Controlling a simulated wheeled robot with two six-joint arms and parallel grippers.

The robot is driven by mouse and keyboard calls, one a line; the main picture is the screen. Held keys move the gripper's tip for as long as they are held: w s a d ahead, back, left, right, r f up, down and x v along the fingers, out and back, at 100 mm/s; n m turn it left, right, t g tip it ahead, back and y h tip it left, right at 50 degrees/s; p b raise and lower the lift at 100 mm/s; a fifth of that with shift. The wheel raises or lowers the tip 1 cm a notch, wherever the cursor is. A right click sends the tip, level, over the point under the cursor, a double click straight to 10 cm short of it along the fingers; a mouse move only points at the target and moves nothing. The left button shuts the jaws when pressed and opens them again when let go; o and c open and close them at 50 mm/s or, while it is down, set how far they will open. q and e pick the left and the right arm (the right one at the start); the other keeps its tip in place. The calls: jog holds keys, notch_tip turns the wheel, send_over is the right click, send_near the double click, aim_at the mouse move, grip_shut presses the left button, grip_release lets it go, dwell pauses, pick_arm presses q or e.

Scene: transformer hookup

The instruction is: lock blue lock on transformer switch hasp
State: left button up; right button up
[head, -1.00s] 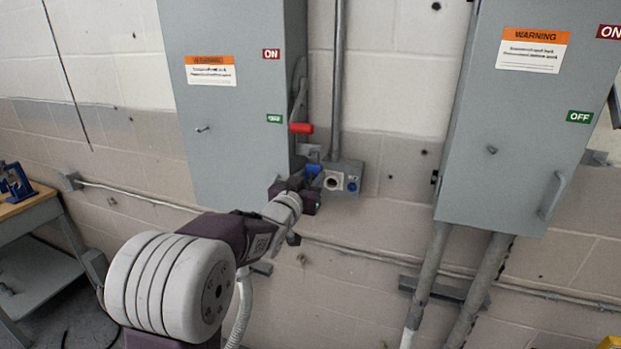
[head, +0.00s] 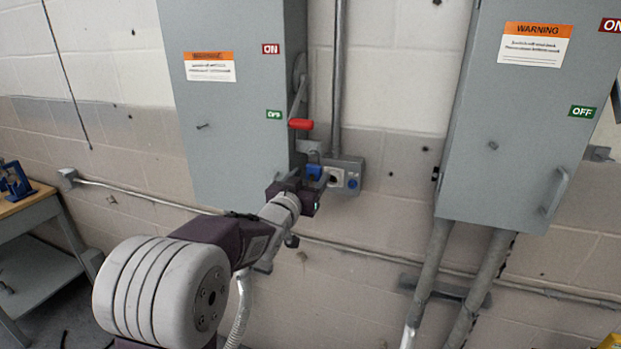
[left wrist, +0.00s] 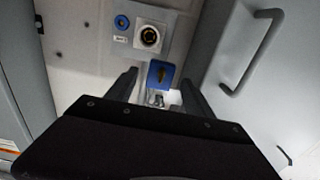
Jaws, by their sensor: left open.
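The blue lock (head: 314,172) is just under the grey hasp (head: 309,151) at the lower right side of the left cabinet, below the red-handled switch lever (head: 301,124). My left gripper (head: 312,187) is at the lock. In the left wrist view, the blue lock (left wrist: 160,73), with a brass-coloured patch, shows between the tips of my open left gripper (left wrist: 160,90). A metal part, seemingly the shackle, shows beside it. I cannot tell whether the shackle is through the hasp or closed, or whether the fingers touch the lock. My right gripper is out of view.
A grey box with a round socket (head: 336,178) and blue button (head: 352,184) is close right of the lock. A second grey cabinet (head: 510,150) stands further right. A workbench (head: 28,200) with a blue tool (head: 14,180) is at far left.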

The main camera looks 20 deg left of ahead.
pick_arm(q)
jog(key=shift+s+b, duration=0.45)
jog(key=shift+s, duration=1.6)
jog(key=shift+a, duration=0.1)
jog(key=s+b, duration=0.1)
jog(key=s, duration=0.8)
jog(key=shift+a, duration=0.15)
